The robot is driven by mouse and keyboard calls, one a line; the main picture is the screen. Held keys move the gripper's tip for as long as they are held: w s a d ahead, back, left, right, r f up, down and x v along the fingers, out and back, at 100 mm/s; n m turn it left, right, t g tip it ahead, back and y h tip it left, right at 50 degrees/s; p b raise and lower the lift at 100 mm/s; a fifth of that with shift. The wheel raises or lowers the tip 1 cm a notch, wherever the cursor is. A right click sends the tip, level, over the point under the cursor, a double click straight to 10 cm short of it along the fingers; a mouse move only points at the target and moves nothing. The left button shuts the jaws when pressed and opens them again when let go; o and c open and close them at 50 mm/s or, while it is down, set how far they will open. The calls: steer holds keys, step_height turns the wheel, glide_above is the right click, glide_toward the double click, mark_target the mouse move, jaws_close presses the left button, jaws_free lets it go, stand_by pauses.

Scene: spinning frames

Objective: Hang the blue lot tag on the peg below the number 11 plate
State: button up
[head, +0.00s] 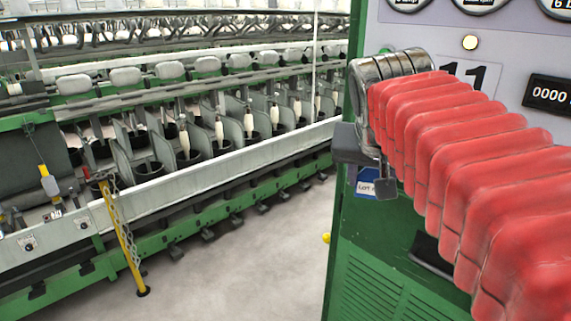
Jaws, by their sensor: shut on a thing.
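The blue lot tag (367,184) shows in the head view, with a white field lettered "LOT". Its right part is hidden behind a dark finger of my gripper (382,186). My gripper is shut on the tag and holds it in front of the green cabinet's left edge. The number 11 plate (468,74) is on the cabinet's pale upper panel, up and to the right of the gripper. My red arm covers the plate's lower part and the area below it. No peg can be seen there.
Bare floor (245,260) lies between frame and cabinet.

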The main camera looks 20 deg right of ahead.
steer(key=shift+d, duration=0.2)
steer(key=w+d+f, duration=0.2)
steer(key=d, duration=0.6)
steer(key=shift+w+d, duration=0.4)
stand_by(1.3)
steer(key=shift+f, duration=0.1)
stand_by(0.4)
steer(key=o, duration=0.9)
steer(key=shift+o, duration=0.6)
steer(key=shift+s+a+r, duration=0.1)
steer(key=shift+a+r, duration=0.05)
steer(key=shift+r, duration=0.25)
steer(key=shift+o, duration=0.4)
steer(key=v, duration=1.4)
steer(key=shift+a, duration=0.25)
